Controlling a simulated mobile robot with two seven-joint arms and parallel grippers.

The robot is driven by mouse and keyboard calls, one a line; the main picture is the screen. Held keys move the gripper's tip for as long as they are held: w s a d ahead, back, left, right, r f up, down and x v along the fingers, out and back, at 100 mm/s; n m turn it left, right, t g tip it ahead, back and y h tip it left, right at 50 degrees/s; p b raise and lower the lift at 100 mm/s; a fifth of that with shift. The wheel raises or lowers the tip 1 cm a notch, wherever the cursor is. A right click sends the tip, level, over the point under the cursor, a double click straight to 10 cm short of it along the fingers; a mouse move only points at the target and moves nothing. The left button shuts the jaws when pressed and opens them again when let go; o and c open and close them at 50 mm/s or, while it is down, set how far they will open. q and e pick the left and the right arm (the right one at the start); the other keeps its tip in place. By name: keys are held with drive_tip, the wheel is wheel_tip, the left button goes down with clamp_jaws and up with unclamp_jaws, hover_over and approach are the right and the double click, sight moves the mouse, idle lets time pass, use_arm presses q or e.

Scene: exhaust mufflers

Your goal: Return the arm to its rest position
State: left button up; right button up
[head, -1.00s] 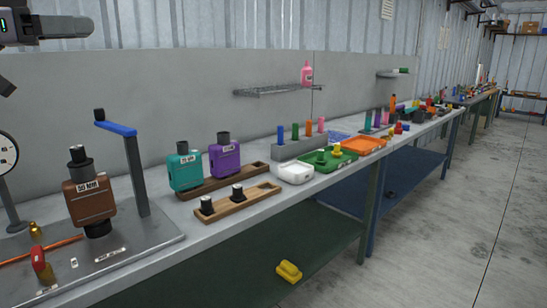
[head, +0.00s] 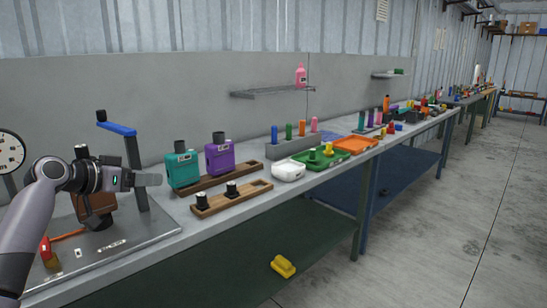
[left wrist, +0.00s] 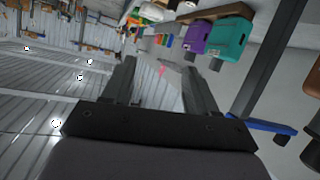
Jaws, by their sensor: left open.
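My left arm comes in from the left edge of the head view. Its gripper (head: 150,180) is over the near left end of the workbench, pointing right, in front of the brown muffler (head: 95,205) and partly hiding it. In the left wrist view the two fingers of my left gripper (left wrist: 155,80) stand apart with nothing between them. A teal muffler (head: 182,170) and a purple muffler (head: 220,157) stand upright on a wooden rack to the right of the gripper; they also show at the top of the left wrist view. My right gripper is in neither view.
A post with a blue handle (head: 118,128) rises behind the gripper. A wooden holder with black pegs (head: 232,197), a white bin (head: 288,171), a green tray (head: 320,167) and an orange tray (head: 355,144) lie further right. A yellow object (head: 283,266) is on the lower shelf.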

use_arm(q)
drive_tip(key=s+d+f+n+y+p, duration=0.15)
drive_tip(key=s+f, duration=0.25)
drive_tip(key=f, duration=0.5)
drive_tip(key=s+d+f+y, duration=0.15)
drive_tip(key=s+f, duration=0.25)
drive_tip(key=f, duration=0.5)
drive_tip(key=s+d+f+n+y, duration=0.15)
drive_tip(key=s+f, duration=0.25)
drive_tip(key=f, duration=0.5)
drive_tip(key=s+d+f, duration=0.1)
drive_tip(key=s+f, duration=0.1)
drive_tip(key=s, duration=0.7)
drive_tip(key=s+d+f+p, duration=0.1)
drive_tip(key=s+d+f, duration=0.1)
drive_tip(key=s, duration=0.7)
drive_tip(key=s+d+f+y+p, duration=0.1)
drive_tip(key=s+f, duration=0.3)
drive_tip(key=s, duration=0.5)
drive_tip(key=shift+d+g, duration=0.4)
drive_tip(key=shift+d, duration=0.15)
